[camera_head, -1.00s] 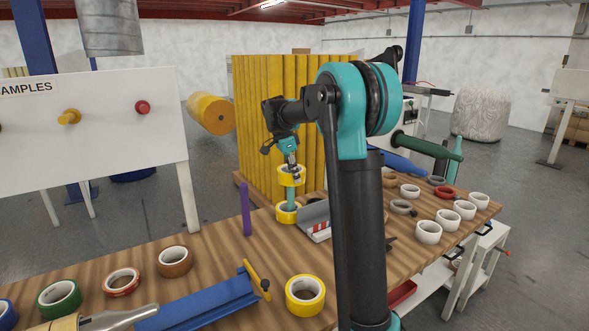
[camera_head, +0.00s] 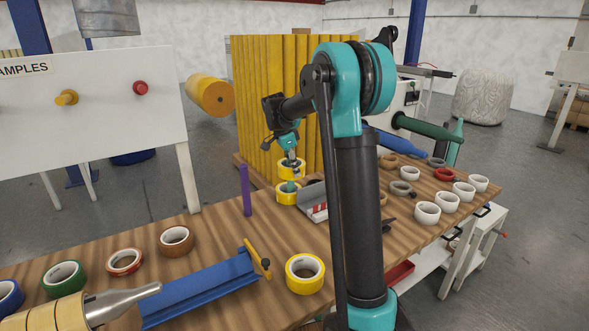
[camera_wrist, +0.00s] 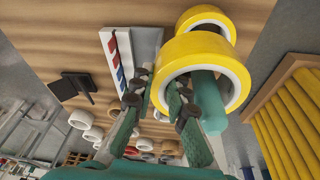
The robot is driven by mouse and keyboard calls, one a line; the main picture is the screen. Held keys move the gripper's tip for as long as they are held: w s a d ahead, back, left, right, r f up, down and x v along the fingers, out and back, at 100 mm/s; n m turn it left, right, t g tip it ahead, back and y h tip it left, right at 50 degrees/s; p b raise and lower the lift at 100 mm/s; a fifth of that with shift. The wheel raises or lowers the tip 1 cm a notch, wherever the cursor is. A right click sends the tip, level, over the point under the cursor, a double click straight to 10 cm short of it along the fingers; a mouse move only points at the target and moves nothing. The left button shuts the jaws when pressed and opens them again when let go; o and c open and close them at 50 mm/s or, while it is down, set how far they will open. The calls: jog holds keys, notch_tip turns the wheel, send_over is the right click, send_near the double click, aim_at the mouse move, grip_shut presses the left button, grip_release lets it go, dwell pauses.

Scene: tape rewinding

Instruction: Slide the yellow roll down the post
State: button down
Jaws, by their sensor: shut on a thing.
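A yellow roll (camera_head: 291,171) is held by my gripper (camera_head: 291,157) around the teal post (camera_head: 291,186). It also shows in the wrist view (camera_wrist: 187,53), with the post (camera_wrist: 207,103) passing through its hole. My gripper's fingers (camera_wrist: 160,101) are shut on the near wall of this roll. A second yellow roll (camera_head: 286,196) sits lower, at the base of the post on the table. In the wrist view this lower roll (camera_wrist: 212,17) is partly hidden behind the held one. A small gap shows between the two rolls in the head view.
A purple post (camera_head: 245,190) stands to the left. A grey tray (camera_head: 312,198) lies close to the right of the lower roll. A blue trough (camera_head: 200,288) and several loose rolls are on the wooden table (camera_head: 225,236). Yellow upright tubes (camera_head: 275,90) stand behind.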

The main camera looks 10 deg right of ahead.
jog(key=c, duration=1.4)
grip_release()
jog(key=shift+r, duration=0.1)
jog(key=v, duration=1.1)
jog(key=shift+a+r, duration=0.2)
jog(key=shift+r, duration=0.2)
